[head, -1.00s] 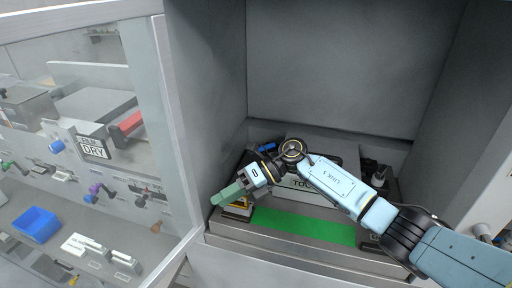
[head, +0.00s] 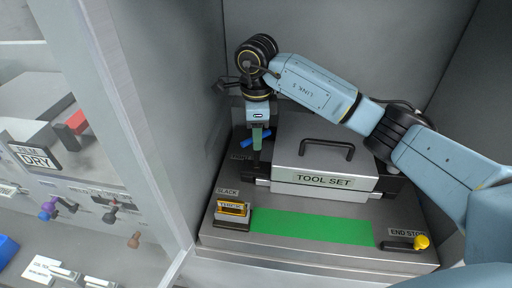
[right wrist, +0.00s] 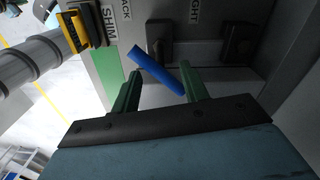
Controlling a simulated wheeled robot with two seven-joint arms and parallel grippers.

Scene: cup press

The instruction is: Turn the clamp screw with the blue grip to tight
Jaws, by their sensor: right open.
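The clamp screw's blue grip (head: 246,143) is a short bar at the back left of the metal fixture, beside the tool set box; in the head view my gripper partly covers it. In the right wrist view the blue grip (right wrist: 153,62) lies slanted across the gap between my fingers. My right gripper (head: 258,140) points down at the grip. Its two green fingers (right wrist: 160,72) are apart, one on each side of the bar, and not closed on it. The screw's shaft and clamp jaw are mostly hidden. My left gripper is out of view.
The tool set box (head: 325,160) with a black handle stands right of the grip. A yellow shim block (head: 234,208) is at the front left, a green strip (head: 310,227) in front, and a yellow knob (head: 421,242) at the front right. Grey walls enclose the fixture.

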